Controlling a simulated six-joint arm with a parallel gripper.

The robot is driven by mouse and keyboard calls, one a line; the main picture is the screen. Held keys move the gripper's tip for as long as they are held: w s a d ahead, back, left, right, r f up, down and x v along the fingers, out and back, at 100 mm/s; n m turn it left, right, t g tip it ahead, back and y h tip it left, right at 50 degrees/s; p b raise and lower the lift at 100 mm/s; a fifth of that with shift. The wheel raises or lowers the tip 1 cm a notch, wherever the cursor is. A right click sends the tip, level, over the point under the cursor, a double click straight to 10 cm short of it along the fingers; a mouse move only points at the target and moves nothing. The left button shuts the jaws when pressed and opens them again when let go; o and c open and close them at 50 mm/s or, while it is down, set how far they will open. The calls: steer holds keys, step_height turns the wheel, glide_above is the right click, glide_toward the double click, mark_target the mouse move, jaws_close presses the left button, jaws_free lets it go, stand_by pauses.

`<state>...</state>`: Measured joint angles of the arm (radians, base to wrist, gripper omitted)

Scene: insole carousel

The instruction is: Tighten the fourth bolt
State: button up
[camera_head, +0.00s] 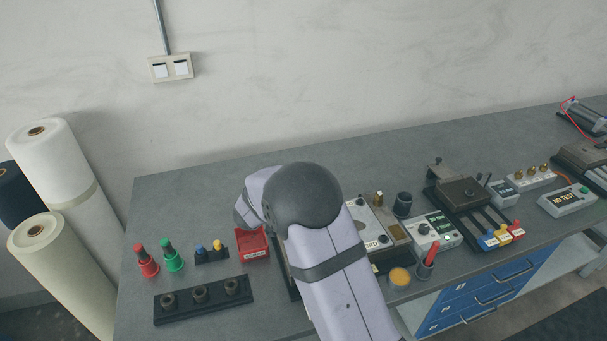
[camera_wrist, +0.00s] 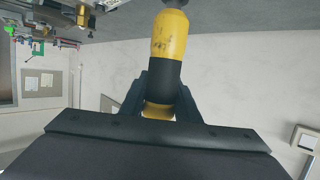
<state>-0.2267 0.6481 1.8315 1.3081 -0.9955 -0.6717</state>
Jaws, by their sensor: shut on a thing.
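My gripper (camera_wrist: 160,98) is shut on a yellow and black tool (camera_wrist: 170,38), which stands out between the two dark fingers in the wrist view. The tool's far end runs toward a grey surface at the top of that view, and I cannot tell what it touches. In the head view my arm hides the gripper and the tool. A metal fixture plate (camera_head: 367,221) shows partly beside my arm, with dark round parts and a small brass piece on it. I cannot make out the fourth bolt in either view.
A red bin (camera_head: 252,244), a small rack (camera_head: 212,254) with blue and yellow tops, and a black holder (camera_head: 203,299) stand left of my arm. A tester box (camera_head: 432,233) and a dark slotted fixture (camera_head: 463,195) stand right. The bench's back left is clear.

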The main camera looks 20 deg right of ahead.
steer(key=shift+s+f, duration=0.1)
steer(key=shift+f, duration=0.45)
stand_by(2.3)
steer(key=shift+r+p, duration=2.55)
steer(key=shift+r, duration=0.4)
steer(key=shift+w, duration=0.25)
